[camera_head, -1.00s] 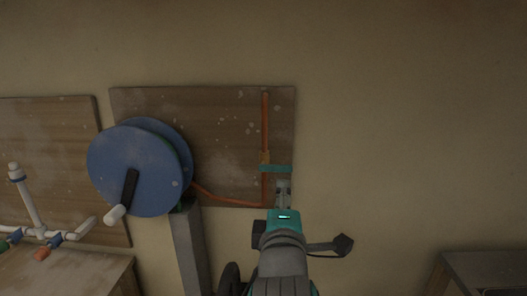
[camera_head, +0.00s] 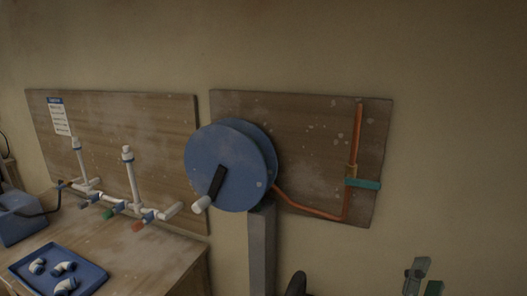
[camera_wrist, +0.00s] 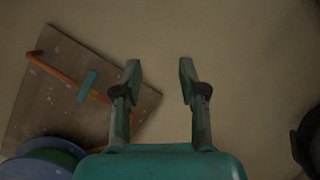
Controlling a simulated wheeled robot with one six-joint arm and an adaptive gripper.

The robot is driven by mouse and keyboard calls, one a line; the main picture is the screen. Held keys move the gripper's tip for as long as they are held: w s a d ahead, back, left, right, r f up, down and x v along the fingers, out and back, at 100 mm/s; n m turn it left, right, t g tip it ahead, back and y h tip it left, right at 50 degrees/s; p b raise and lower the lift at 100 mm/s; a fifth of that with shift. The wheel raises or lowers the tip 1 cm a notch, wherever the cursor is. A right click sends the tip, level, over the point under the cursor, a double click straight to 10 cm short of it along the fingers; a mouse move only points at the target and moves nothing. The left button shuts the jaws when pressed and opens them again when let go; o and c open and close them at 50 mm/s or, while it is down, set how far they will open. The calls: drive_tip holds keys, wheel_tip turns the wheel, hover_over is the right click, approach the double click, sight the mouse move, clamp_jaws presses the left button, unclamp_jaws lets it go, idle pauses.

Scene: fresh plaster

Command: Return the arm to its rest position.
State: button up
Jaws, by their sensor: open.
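My gripper (camera_wrist: 160,80) is open and empty in the wrist view, its two fingers apart with bare wall beyond them. In the head view only a part of my gripper (camera_head: 417,275) shows at the bottom right edge, below and right of the wooden board (camera_head: 300,150). The board carries an orange pipe (camera_head: 354,140) with a teal handle (camera_head: 363,183). The gripper is apart from the pipe and the handle. In the wrist view the board (camera_wrist: 45,105) lies left of the fingers, tilted.
A blue reel (camera_head: 225,165) with a black crank stands on a grey post (camera_head: 262,250). A second board (camera_head: 120,130) with white pipes hangs behind a wooden bench (camera_head: 150,262). A blue tray (camera_head: 95,283) of white fittings lies on the bench. The wall at right is bare.

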drive_tip(key=s+d+f+n+h, duration=0.3)
drive_tip(key=s+f+n+h, duration=0.1)
drive_tip(key=s+n, duration=0.5)
drive_tip(key=s+a+f+m+y, duration=0.6)
drive_tip(key=s+f+m+y, duration=0.3)
drive_tip(key=s+f+m, duration=0.2)
drive_tip(key=s+a+f+m+t+y, duration=0.1)
drive_tip(key=s+a+f+m+y, duration=0.5)
drive_tip(key=s+f+m, duration=0.6)
drive_tip(key=s+m+y, duration=0.1)
drive_tip(key=m+y, duration=0.1)
drive_tip(key=shift+s+a+f+m+y, duration=0.2)
drive_tip(key=shift+s+a+m+y, duration=0.1)
drive_tip(key=shift+y, duration=0.1)
